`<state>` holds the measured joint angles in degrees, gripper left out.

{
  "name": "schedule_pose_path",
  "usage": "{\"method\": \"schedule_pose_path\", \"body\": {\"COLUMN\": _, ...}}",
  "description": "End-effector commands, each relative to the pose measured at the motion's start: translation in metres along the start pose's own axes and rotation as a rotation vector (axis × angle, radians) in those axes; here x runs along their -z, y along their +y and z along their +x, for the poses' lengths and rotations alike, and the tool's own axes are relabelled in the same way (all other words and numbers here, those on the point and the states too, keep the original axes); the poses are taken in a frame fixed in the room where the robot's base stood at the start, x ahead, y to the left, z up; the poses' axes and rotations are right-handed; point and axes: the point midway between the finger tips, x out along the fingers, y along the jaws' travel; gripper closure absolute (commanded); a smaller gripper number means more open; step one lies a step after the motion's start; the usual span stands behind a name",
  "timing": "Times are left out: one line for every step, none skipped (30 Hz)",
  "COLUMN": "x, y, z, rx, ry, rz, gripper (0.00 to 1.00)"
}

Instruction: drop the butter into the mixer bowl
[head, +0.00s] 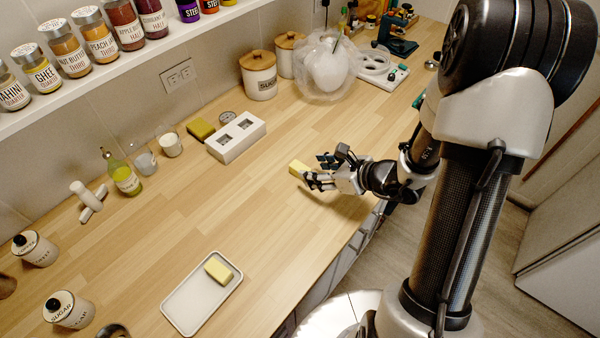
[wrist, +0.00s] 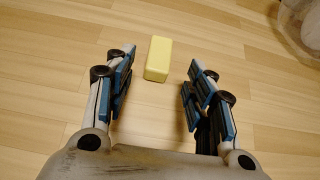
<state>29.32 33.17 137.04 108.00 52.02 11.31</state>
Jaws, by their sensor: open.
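A pale yellow butter block (head: 299,167) lies on the wooden counter at the tips of my gripper (head: 318,171). In the wrist view the butter (wrist: 158,59) lies just ahead of my gripper (wrist: 160,72), between the lines of its two spread fingers and nearer the left one. The fingers are open and hold nothing. A clear rounded bowl (head: 325,72) with a whitish shape inside stands at the back of the counter; I cannot tell for sure that it is the mixer bowl. A clear rim shows at the wrist view's top right (wrist: 298,28).
A second yellow block (head: 218,269) lies on a white tray (head: 181,316) at the front. A white two-slot box (head: 236,139), a yellow block (head: 200,128), jars and bottles line the wall. The counter (head: 190,215) around my gripper is clear.

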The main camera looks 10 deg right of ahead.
Motion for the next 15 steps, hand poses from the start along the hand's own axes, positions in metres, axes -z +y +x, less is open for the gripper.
{"method": "schedule_pose_path", "body": {"x": 0.000, "y": 0.000, "z": 0.003, "rx": 0.000, "ry": 0.000, "rz": 0.000, "gripper": 0.50}}
{"method": "schedule_pose_path", "body": {"x": 0.000, "y": 0.000, "z": 0.004, "rx": 0.000, "ry": 0.000, "rz": 0.000, "gripper": 0.50}}
{"method": "schedule_pose_path", "body": {"x": 0.000, "y": 0.000, "z": 0.007, "rx": 0.000, "ry": 0.000, "rz": -0.001, "gripper": 0.50}}
{"method": "schedule_pose_path", "body": {"x": -0.001, "y": 0.001, "z": 0.009, "rx": -0.001, "ry": 0.000, "rz": -0.001, "gripper": 0.50}}
{"method": "schedule_pose_path", "body": {"x": -0.001, "y": 0.001, "z": 0.013, "rx": -0.002, "ry": 0.000, "rz": -0.002, "gripper": 0.50}}
{"method": "schedule_pose_path", "body": {"x": -0.002, "y": 0.001, "z": 0.019, "rx": -0.003, "ry": 0.000, "rz": -0.003, "gripper": 0.50}}
{"method": "schedule_pose_path", "body": {"x": -0.003, "y": 0.002, "z": 0.025, "rx": -0.003, "ry": -0.001, "rz": -0.004, "gripper": 0.50}}
{"method": "schedule_pose_path", "body": {"x": -0.004, "y": 0.001, "z": 0.029, "rx": -0.003, "ry": -0.001, "rz": -0.004, "gripper": 0.50}}
{"method": "schedule_pose_path", "body": {"x": -0.005, "y": 0.002, "z": 0.036, "rx": -0.004, "ry": -0.001, "rz": -0.003, "gripper": 0.50}}
{"method": "schedule_pose_path", "body": {"x": -0.005, "y": 0.002, "z": 0.040, "rx": -0.004, "ry": 0.000, "rz": -0.002, "gripper": 0.50}}
{"method": "schedule_pose_path", "body": {"x": -0.005, "y": 0.001, "z": 0.044, "rx": -0.002, "ry": 0.000, "rz": -0.001, "gripper": 0.50}}
{"method": "schedule_pose_path", "body": {"x": -0.005, "y": 0.001, "z": 0.049, "rx": -0.003, "ry": 0.000, "rz": -0.002, "gripper": 0.50}}
{"method": "schedule_pose_path", "body": {"x": -0.005, "y": 0.001, "z": 0.051, "rx": -0.002, "ry": 0.000, "rz": -0.001, "gripper": 0.50}}
{"method": "schedule_pose_path", "body": {"x": -0.005, "y": 0.001, "z": 0.053, "rx": -0.002, "ry": 0.000, "rz": -0.001, "gripper": 0.50}}
{"method": "schedule_pose_path", "body": {"x": -0.005, "y": 0.001, "z": 0.055, "rx": -0.001, "ry": 0.000, "rz": 0.000, "gripper": 0.50}}
